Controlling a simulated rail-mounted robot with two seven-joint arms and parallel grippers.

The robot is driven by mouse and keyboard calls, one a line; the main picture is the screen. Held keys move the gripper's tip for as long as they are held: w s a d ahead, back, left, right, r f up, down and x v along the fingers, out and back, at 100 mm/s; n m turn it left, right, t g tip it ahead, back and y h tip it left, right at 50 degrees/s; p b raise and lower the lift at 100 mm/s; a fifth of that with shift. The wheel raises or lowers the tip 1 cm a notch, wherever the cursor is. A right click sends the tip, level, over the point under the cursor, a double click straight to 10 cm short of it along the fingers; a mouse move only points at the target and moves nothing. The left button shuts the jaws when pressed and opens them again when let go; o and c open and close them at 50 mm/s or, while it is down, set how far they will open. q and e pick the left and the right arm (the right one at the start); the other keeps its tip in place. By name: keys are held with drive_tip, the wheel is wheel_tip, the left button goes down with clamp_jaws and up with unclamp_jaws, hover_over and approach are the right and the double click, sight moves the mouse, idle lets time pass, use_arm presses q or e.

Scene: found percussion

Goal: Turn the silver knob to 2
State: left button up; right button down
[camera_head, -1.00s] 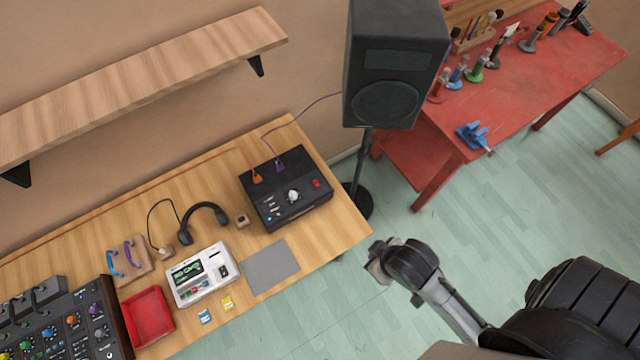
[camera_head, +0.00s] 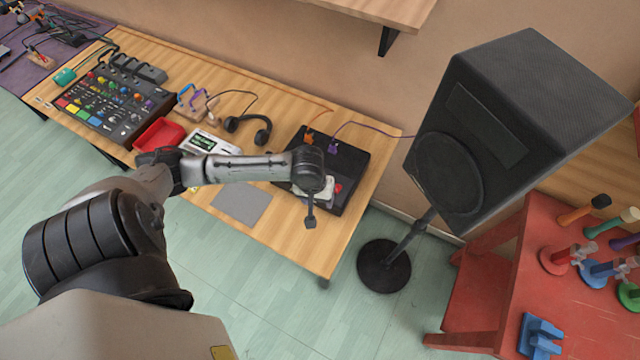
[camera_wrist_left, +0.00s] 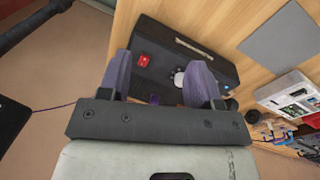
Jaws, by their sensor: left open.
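The black box (camera_head: 350,168) with the silver knob lies on the wooden table. A red button (camera_head: 338,188) is on its top. My left gripper (camera_head: 310,219) is over the front of the box, and hides the knob in the head view. In the left wrist view, the silver knob (camera_wrist_left: 180,79) shows between the two open purple-grey fingers, nearer the right one. The left gripper (camera_wrist_left: 158,82) appears empty; I cannot tell how far its tips are from the knob. Number marks around the knob are not readable. My right gripper is not in view.
Orange and purple plugs (camera_head: 334,146) with cables are at the box's back edge. Headphones (camera_head: 250,130), a white device (camera_head: 200,142) and a red tray (camera_head: 158,134) are to the left. A grey mat (camera_head: 241,203) lies in front. A large speaker (camera_head: 510,125) stands right of the table.

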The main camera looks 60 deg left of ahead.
use_arm(q)
drive_tip(key=w+a+n+b, duration=0.3)
drive_tip(key=a+n, duration=0.2)
drive_tip(key=a, duration=0.2)
drive_tip(key=w+a+n+b, duration=0.25)
drive_tip(key=a+n, duration=0.25)
drive_tip(key=a, duration=0.3)
drive_tip(key=shift+g+y, duration=0.4)
drive_tip(key=f, duration=0.3)
drive_tip(key=f+b, duration=0.1)
drive_tip(key=f, duration=0.6)
drive_tip(key=shift+w+d, duration=0.1)
drive_tip(key=shift+d, duration=0.2)
drive_tip(key=shift+f+b, duration=0.35)
drive_tip(key=shift+f, duration=0.65)
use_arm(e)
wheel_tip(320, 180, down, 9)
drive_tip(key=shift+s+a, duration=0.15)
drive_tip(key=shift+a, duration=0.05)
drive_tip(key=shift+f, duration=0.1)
use_arm(q)
drive_tip(key=shift+c, duration=0.4)
